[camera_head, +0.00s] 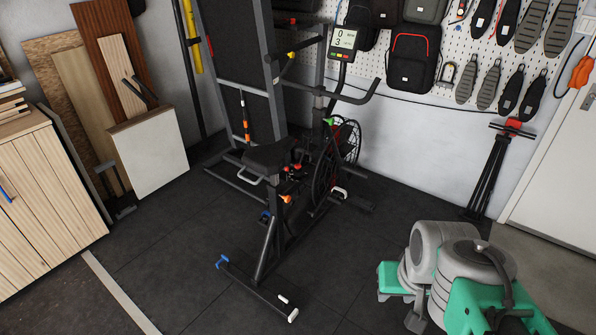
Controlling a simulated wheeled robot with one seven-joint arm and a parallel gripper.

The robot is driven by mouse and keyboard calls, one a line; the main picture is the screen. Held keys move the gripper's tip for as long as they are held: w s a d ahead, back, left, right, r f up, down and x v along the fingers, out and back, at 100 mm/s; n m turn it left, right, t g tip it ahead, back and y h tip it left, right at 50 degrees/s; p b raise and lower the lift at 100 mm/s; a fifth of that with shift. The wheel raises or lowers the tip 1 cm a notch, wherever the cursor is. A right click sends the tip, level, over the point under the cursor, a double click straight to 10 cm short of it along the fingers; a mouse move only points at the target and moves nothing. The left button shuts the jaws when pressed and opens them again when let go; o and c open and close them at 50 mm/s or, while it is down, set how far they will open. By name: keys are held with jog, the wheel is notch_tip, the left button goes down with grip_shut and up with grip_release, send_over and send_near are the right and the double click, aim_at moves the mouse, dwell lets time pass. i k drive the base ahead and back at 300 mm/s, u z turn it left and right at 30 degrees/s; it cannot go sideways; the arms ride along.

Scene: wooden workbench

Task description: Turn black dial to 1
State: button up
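An exercise bike (268,157) with a black seat and a large fan wheel (345,145) stands on the dark floor in the middle of the view. Its upright console (344,38) shows the digits 0 and 3, one above the other, with small coloured buttons below. Small red and orange knobs (286,199) show around the bike frame below the seat. I cannot make out a black dial or a mark 1 at this size. Rounded grey and teal parts at the lower right look like my own arm. My gripper cannot be made out among them.
A wooden cabinet (45,195) stands at the left, beside leaning boards and a white panel (150,155). A pegboard with bags (412,62) and shoes hangs on the back wall. A black folded stand (490,170) leans near the white door (555,170). The front left floor is mostly clear.

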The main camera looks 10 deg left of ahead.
aim_at(296, 173)
jog(key=z, duration=0.75)
jog(key=i, duration=3)
jog(key=u, duration=3.9)
